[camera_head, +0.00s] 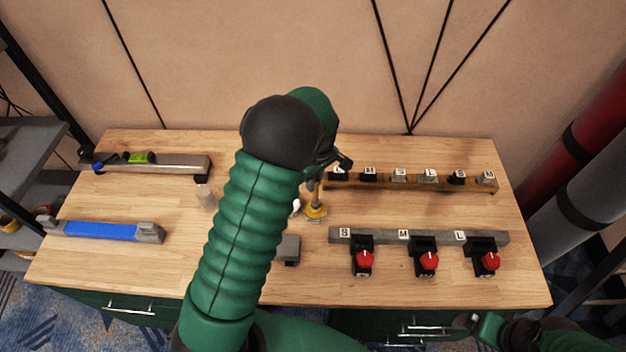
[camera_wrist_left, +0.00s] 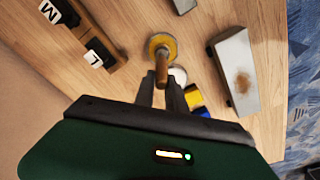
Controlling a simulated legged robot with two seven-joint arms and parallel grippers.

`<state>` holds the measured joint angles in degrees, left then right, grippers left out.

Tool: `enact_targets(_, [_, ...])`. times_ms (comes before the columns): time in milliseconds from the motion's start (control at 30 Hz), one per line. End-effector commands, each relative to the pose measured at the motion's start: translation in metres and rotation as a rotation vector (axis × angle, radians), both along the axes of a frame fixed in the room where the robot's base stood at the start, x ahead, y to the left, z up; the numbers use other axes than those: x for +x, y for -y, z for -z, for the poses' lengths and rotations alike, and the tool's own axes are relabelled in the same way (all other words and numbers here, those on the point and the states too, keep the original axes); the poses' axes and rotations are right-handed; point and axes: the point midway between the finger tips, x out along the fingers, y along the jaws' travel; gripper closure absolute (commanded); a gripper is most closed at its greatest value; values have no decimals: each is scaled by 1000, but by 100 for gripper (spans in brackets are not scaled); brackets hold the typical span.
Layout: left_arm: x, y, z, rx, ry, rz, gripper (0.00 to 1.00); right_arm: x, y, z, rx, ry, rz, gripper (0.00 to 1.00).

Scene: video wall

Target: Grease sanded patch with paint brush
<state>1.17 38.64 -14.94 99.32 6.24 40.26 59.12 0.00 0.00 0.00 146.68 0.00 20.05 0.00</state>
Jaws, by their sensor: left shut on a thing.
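My left gripper (camera_wrist_left: 160,92) is shut on the wooden handle of the paint brush (camera_wrist_left: 162,68). The far end of the brush is over a round yellow dish or tin (camera_wrist_left: 160,42), and I cannot tell whether they touch. In the head view my left gripper (camera_head: 318,178) is above that yellow round thing (camera_head: 315,212), partly hidden by my arm. A grey block (camera_wrist_left: 228,58) with a brown patch (camera_wrist_left: 243,83) lies at the right in the left wrist view. My right gripper (camera_head: 478,322) is low at the right, its fingers unclear.
A blue-topped bar (camera_head: 100,230) lies at the left. A back rack (camera_head: 410,182) holds labelled items; a front rack (camera_head: 395,236) carries red-knobbed devices. A blue and yellow object (camera_wrist_left: 196,98) is close beside my left gripper. Bare wood lies between the racks.

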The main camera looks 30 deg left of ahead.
Motion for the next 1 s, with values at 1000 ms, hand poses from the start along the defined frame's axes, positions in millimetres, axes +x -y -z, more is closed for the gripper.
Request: enact_targets(1000, [0,-1,-70,-1,1,-1,100,0,0,-63,0,0,0,6])
